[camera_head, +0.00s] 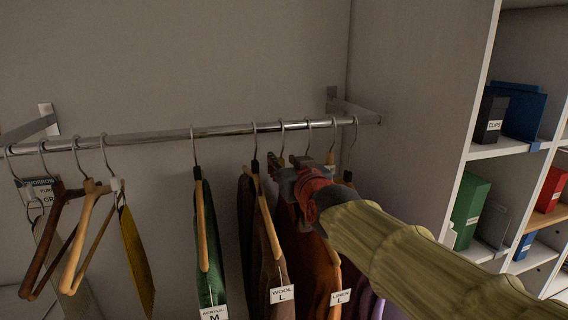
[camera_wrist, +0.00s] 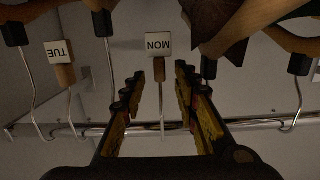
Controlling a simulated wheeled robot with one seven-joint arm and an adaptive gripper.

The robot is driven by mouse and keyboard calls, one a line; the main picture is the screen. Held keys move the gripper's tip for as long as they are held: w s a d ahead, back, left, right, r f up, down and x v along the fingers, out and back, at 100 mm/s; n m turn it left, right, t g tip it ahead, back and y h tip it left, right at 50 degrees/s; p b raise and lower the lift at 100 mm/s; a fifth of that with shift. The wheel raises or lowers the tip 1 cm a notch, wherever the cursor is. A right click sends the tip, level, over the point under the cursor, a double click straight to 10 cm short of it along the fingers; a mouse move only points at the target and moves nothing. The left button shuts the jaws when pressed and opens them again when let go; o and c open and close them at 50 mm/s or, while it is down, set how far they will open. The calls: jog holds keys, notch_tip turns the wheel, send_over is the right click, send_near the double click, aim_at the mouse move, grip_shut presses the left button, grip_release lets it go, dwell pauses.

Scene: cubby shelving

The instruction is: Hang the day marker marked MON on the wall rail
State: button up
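In the wrist view, which looks upside down, the MON marker (camera_wrist: 158,44) is a white block with inverted lettering on a short wooden stem. A thin wire runs from its stem to the metal rail (camera_wrist: 72,130), where it seems to meet it. My gripper (camera_wrist: 158,76) is open, one finger on each side of the stem and wire, with gaps visible. A similar TUE marker (camera_wrist: 59,52) hangs to the left. In the head view, my gripper (camera_head: 291,178) is among the hangers just below the rail (camera_head: 225,130); I cannot make out the MON marker there.
Garments on hangers, such as a green one (camera_head: 209,240) and a brown one (camera_head: 268,245), crowd around my gripper. Bare wooden hangers (camera_head: 85,235) hang at left. A cubby shelf (camera_head: 497,148) stands at right. The rail is clear between the left hangers and the green garment.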

jog(key=shift+s, duration=0.1)
jog(key=v, duration=1.2)
jog(key=s+d+f+m+g+h, duration=0.1)
jog(key=s+d+f+g, duration=0.4)
jog(key=s+f, duration=0.7)
jog(key=s+d+f+m+g+h, duration=0.2)
jog(key=s+d+f+g, duration=0.3)
jog(key=s+d+f, duration=0.5)
notch_tip(320, 180, down, 6)
jog(key=shift+s+d+r+g+h, duration=0.2)
jog(key=shift+s+g+h, duration=0.1)
jog(key=shift+s+h, duration=0.6)
jog(key=shift+a, duration=0.1)
